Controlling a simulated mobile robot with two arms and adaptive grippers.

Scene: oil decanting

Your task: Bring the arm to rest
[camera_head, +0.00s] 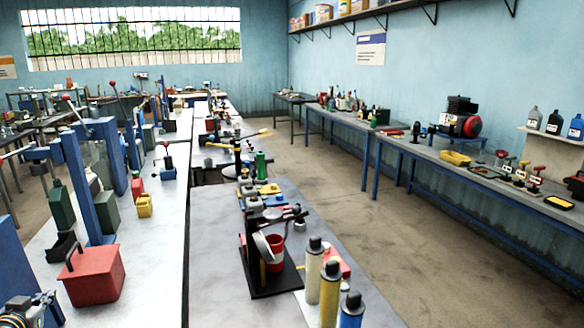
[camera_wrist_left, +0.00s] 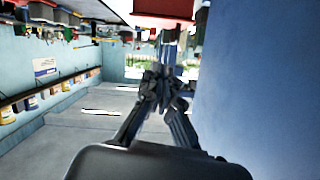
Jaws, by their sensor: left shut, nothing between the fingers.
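My left gripper (camera_head: 48,298) shows at the lower left corner of the head view, beside the near side of a red box (camera_head: 95,276) with a handle. It also shows in the left wrist view (camera_wrist_left: 160,82), with its dark fingers shut and nothing between them. The wrist view is turned upside down, with a red shape (camera_wrist_left: 162,8) at its top edge, apart from the fingers. My right gripper is not in view.
Blue posts (camera_head: 82,185) rise from the pale left bench (camera_head: 150,275). A blue surface (camera_wrist_left: 255,90) fills the wrist view's right side, close to the fingers. Several bottles (camera_head: 330,288) stand on the grey middle bench (camera_head: 215,262). The floor (camera_head: 400,240) on the right is clear.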

